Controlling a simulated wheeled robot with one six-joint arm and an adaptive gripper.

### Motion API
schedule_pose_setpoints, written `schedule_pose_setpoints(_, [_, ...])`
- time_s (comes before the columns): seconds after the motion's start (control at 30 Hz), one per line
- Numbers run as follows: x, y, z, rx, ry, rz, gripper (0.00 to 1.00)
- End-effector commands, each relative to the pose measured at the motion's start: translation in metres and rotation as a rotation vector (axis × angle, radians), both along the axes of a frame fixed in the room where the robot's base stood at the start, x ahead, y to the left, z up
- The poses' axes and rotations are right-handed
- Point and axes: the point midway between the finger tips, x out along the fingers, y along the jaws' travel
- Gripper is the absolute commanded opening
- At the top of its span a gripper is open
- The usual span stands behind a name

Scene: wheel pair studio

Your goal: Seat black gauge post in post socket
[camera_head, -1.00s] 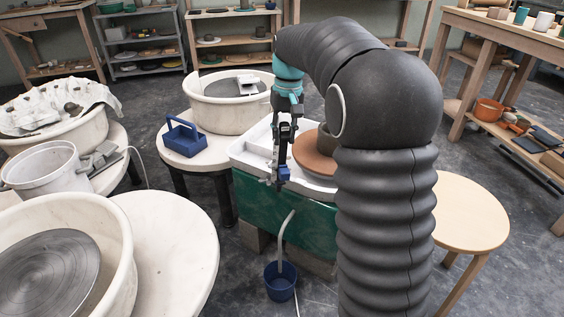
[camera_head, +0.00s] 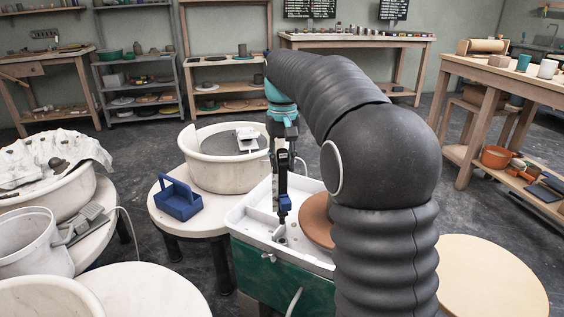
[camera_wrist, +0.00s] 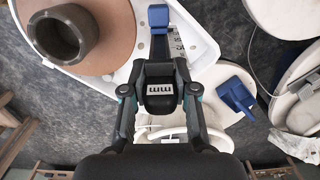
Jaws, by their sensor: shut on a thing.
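My gripper (camera_head: 282,148) is shut on the black gauge post (camera_head: 281,180), which hangs roughly upright below it with a blue piece (camera_head: 284,204) near its lower end. In the wrist view, my gripper (camera_wrist: 160,72) grips a black block with white "mm" marks (camera_wrist: 160,90), and the blue piece (camera_wrist: 158,18) shows beyond it. A small grey fitting (camera_head: 280,236), seemingly the post socket, is in the white tray (camera_head: 246,219) just below the post. Whether the post's tip touches it, I cannot tell.
A brown disc (camera_head: 317,220) lies to the right of the post; in the wrist view it carries a grey clay cylinder (camera_wrist: 65,33). A wheel basin (camera_head: 215,170) is behind. My arm hides the tray's right side.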

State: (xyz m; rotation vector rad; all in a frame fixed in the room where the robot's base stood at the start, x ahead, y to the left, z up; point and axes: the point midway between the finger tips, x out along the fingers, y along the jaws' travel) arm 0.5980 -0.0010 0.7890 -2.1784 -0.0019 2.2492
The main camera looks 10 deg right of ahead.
Motion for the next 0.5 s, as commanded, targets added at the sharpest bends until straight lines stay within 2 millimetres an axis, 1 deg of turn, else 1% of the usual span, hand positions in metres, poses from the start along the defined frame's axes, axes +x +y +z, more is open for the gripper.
schedule_pose_setpoints(0.27, [0.000,0.001,-0.008,-0.001,0.000,0.001,0.00])
schedule_pose_setpoints(0.5, [0.000,0.001,-0.026,0.000,0.000,0.001,0.00])
